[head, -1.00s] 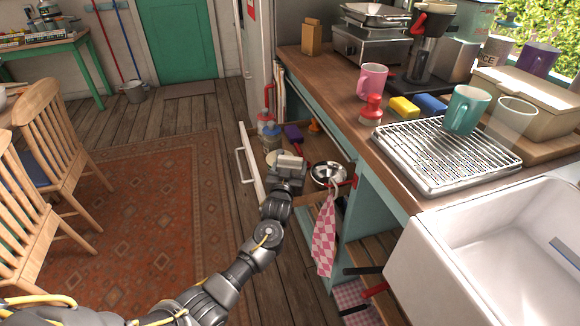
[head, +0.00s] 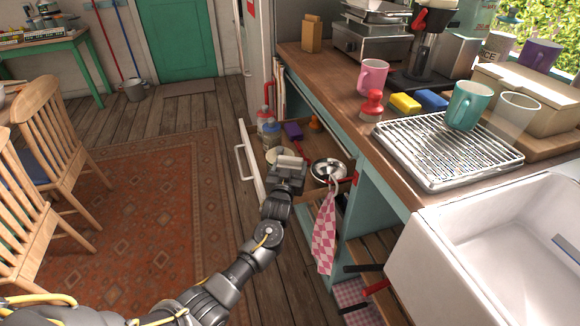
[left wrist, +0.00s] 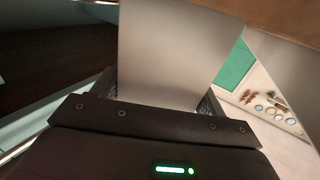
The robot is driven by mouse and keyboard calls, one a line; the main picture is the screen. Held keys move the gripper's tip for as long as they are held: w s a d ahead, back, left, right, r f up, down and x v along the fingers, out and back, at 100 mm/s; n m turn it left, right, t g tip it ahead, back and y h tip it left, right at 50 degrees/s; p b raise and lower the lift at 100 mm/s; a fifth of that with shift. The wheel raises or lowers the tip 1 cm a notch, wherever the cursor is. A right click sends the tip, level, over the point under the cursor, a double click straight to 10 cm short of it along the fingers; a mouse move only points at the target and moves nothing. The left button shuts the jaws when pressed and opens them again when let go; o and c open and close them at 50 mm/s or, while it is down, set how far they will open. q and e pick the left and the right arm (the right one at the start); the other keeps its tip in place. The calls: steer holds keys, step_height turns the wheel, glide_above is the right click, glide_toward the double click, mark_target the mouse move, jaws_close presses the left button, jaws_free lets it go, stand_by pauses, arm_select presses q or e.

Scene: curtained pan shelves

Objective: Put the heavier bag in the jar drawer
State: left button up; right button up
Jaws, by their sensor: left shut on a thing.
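My left gripper (head: 288,167) reaches down over the open drawer (head: 251,168) under the counter. It is shut on a pale, flat-sided thing (left wrist: 175,55), which stands between the fingers in the left wrist view. I cannot tell for sure that this is a bag; its far end is cut off by the frame. The drawer's white front with its handle is pulled out to the left. Jars (head: 270,132) stand at its far end. A tan bag-like thing (head: 312,34) stands upright on the counter's far end. My right gripper is not in view.
A metal bowl (head: 328,171) lies right of the left gripper. A checked pink towel (head: 325,233) hangs below it. The counter holds a pink mug (head: 373,76), a wire rack (head: 447,150) and a teal mug (head: 467,105).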

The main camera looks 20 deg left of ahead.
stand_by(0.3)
arm_select(q)
steer(key=shift+f, duration=0.1)
steer(key=shift+f, duration=0.1)
stand_by(0.3)
steer(key=o, duration=1.4)
steer(key=shift+f, duration=0.1)
